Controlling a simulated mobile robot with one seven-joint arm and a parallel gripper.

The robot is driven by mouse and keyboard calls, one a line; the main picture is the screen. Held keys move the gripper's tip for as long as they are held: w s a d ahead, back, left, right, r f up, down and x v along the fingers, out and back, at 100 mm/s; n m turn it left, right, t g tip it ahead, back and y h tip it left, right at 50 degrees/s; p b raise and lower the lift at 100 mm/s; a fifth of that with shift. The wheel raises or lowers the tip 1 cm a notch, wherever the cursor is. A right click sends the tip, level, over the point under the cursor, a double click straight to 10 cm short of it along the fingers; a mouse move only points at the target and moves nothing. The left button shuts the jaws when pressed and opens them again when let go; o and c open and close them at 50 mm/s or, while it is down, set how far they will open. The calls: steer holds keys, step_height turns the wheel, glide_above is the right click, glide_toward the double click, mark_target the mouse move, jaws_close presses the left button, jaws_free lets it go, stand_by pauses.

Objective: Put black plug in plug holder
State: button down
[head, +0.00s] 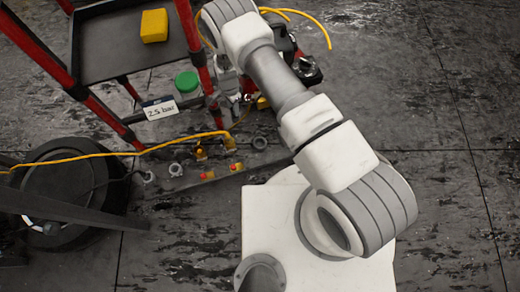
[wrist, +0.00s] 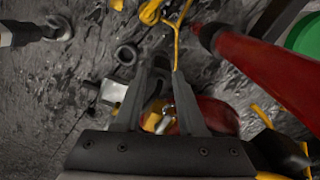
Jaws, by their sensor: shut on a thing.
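My gripper (wrist: 160,70) points down at the floor area in the wrist view, its two dark fingers close together at the tips. They are shut on a small dark piece that looks like the black plug; it blends with the fingers and its outline is unclear. In the head view the gripper is mostly hidden behind my arm and the red frame. A low grey strip with several fittings (head: 208,176) lies on the floor below it and may be the plug holder.
A red-legged cart (head: 192,45) with a yellow block (head: 154,26) stands beside the gripper. Its red post (wrist: 255,62) is close on the right. A green lid (head: 187,82), a "2.5 bar" label (head: 160,107) and a yellow hose (head: 85,155) are nearby. Floor at right is clear.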

step_height(320, 180, down, 8)
steer(key=s+m+b, duration=0.1)
steer(key=s+b, duration=0.1)
steer(key=shift+s+d+f+b, duration=0.45)
steer(key=shift+d+f+b, duration=0.25)
steer(key=shift+d+f, duration=1)
steer(key=shift+s+d+f+b, duration=0.45)
steer(key=shift+d+f+b, duration=0.3)
steer(key=shift+d+f, duration=0.9)
steer(key=shift+s+d+f+b, duration=0.45)
steer(key=shift+d+f+b, duration=0.25)
steer(key=shift+d+f, duration=1)
steer(key=shift+c, duration=2.4)
jaws_free()
steer(key=shift+f, duration=0.1)
